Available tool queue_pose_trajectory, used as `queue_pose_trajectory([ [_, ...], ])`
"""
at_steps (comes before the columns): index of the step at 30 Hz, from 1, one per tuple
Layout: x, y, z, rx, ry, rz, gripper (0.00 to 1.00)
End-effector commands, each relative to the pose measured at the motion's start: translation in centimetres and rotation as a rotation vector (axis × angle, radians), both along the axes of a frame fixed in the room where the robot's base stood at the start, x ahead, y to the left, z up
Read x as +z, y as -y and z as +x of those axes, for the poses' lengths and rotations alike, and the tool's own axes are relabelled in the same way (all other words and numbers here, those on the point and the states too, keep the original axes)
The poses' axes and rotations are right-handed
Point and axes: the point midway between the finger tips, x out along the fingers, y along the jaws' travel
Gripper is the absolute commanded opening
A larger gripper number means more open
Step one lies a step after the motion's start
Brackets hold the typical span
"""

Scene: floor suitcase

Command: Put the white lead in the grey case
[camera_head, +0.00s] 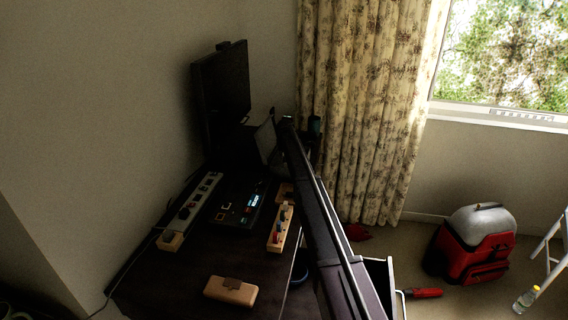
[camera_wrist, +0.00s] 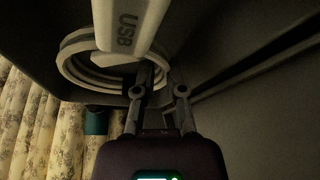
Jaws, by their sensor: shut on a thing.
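The white lead (camera_wrist: 75,62) is a coiled loop with a thick white part marked "USB", in the upper middle of the wrist view. My gripper (camera_wrist: 150,72) is shut on the lead, although its fingertips are partly hidden behind the white part. In the head view my arm reaches toward the far end of the desk, and I cannot make out the gripper or the lead there. I cannot clearly identify a grey case. A red bag with a rounded grey top (camera_head: 480,222) stands upright on the floor at the right.
The dark desk (camera_head: 150,285) holds a monitor (camera_head: 222,92), a power strip (camera_head: 192,207), a wooden block (camera_head: 230,290) and a wooden rack (camera_head: 281,228). Curtains (camera_head: 365,100) hang behind. A bottle (camera_head: 525,299) and red-handled tool (camera_head: 424,293) lie on the floor.

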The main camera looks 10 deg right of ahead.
Motion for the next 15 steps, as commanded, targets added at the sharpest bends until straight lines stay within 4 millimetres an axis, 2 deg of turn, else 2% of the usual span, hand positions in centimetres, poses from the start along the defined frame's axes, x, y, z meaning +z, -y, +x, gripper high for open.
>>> queue_pose_trajectory([
  [1,-0.8,0.0,0.0,0.000,0.000,0.000,0.00],
  [7,-2.4,0.0,0.0,0.000,0.000,0.000,0.00],
  [15,-3.0,0.0,0.0,0.000,0.000,0.000,0.00],
])
